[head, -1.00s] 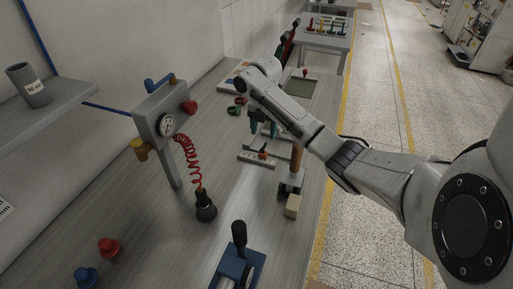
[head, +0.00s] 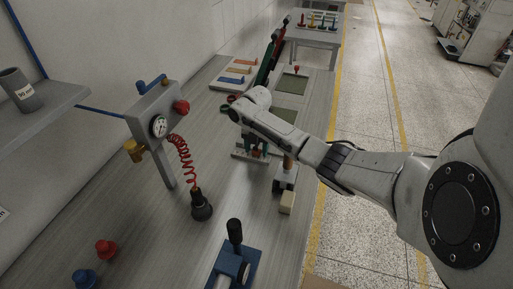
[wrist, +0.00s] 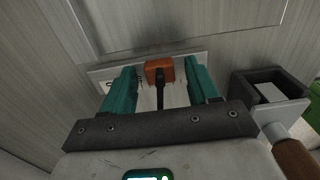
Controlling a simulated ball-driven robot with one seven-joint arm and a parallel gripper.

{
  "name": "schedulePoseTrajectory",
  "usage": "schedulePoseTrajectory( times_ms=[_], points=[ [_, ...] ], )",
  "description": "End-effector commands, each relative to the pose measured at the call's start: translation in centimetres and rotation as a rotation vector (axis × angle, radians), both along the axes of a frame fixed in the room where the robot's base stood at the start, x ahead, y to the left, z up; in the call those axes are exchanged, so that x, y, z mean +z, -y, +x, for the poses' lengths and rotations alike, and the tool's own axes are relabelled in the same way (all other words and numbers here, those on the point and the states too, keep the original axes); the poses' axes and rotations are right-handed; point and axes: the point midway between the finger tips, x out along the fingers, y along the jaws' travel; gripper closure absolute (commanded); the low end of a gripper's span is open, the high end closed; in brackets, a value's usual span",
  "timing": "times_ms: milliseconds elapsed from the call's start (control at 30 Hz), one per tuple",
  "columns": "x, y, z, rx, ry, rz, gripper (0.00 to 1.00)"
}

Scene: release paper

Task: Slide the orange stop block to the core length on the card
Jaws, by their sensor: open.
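The orange stop block (wrist: 158,70) sits on a pale scale plate (wrist: 101,76) with dark markings, and a dark stem runs from the block toward me. My gripper (wrist: 160,76) is open, with one teal finger on each side of the block and a visible gap on both sides. In the head view the gripper (head: 258,146) is low over the plate (head: 240,153), and the block is mostly hidden. A pale card (head: 3,213) is cut off at the left edge; its writing cannot be read.
A grey tube (head: 17,86) labelled 90 mm stands on the shelf. A gauge stand (head: 158,126) with a red coiled hose is left of the arm. A wooden-handled tool (wrist: 290,125) and a dark box (wrist: 268,88) are close to the right of my gripper.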

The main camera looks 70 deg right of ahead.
Motion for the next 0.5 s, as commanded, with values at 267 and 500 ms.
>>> schedulePoseTrajectory(
  times_ms=[267,500],
  points=[
    [0.02,-0.01,0.0,0.0,0.0,0.0,0.65],
    [0.03,0.0,0.0,0.0,0.0,0.0,0.88]
  ],
)
